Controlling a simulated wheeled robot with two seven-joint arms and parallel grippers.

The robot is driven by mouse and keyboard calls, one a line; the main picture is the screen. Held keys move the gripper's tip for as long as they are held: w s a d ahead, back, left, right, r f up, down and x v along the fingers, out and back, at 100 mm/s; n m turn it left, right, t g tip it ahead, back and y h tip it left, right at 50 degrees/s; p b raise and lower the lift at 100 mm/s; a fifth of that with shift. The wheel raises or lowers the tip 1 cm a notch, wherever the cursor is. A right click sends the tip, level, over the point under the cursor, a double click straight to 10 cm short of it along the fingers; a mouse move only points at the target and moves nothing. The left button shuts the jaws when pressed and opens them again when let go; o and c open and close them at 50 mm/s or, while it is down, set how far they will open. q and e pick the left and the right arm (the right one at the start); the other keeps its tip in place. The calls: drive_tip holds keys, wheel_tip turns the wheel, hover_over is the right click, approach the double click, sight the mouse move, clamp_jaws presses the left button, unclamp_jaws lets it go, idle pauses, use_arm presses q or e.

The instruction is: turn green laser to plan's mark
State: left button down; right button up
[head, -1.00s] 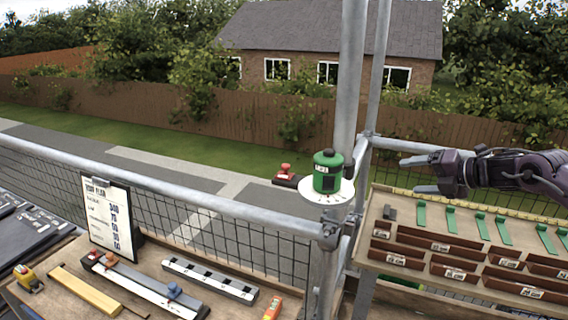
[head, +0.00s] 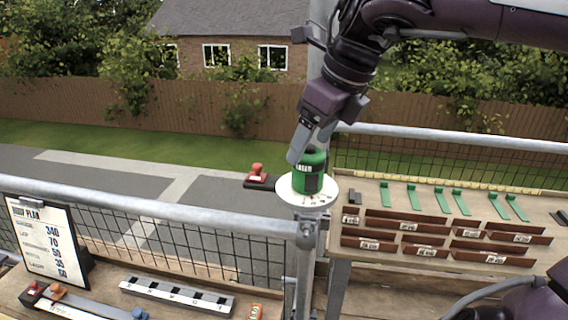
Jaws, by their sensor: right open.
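The green laser (head: 308,178) stands upright on a round white dial plate (head: 300,198) with marks around its rim, mounted at the scaffold post. My right gripper (head: 302,146) points down at the laser's top from above. Its fingers are close to the laser's cap and partly cover it; I cannot tell whether they touch it. The jaws are open. The plan board (head: 47,237), with a white sheet headed PLAN and a column of numbers, leans at the left of the bench. My left gripper is not in view.
A red-knobbed dark device (head: 258,177) sits left of the dial. A slotted grey rail (head: 177,296) and an orange tool (head: 255,312) lie on the near bench. The right table (head: 350,230) holds brown tiles (head: 405,226) and green strips (head: 413,197). Scaffold rails (head: 150,213) edge the bench.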

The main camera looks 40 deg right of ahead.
sight(317, 153)
drive_tip(key=f, duration=0.3)
drive_tip(key=shift+d+f, duration=0.2)
drive_tip(key=shift+f, duration=0.15)
drive_tip(key=x, duration=0.3)
drive_tip(key=shift+w+a+r+p, duration=0.1)
drive_tip(key=shift+w+r+p, duration=0.05)
drive_tip(key=shift+w+p, duration=0.15)
drive_tip(key=shift+w, duration=0.1)
drive_tip(key=shift+c, duration=0.4)
drive_tip(key=c, duration=0.9)
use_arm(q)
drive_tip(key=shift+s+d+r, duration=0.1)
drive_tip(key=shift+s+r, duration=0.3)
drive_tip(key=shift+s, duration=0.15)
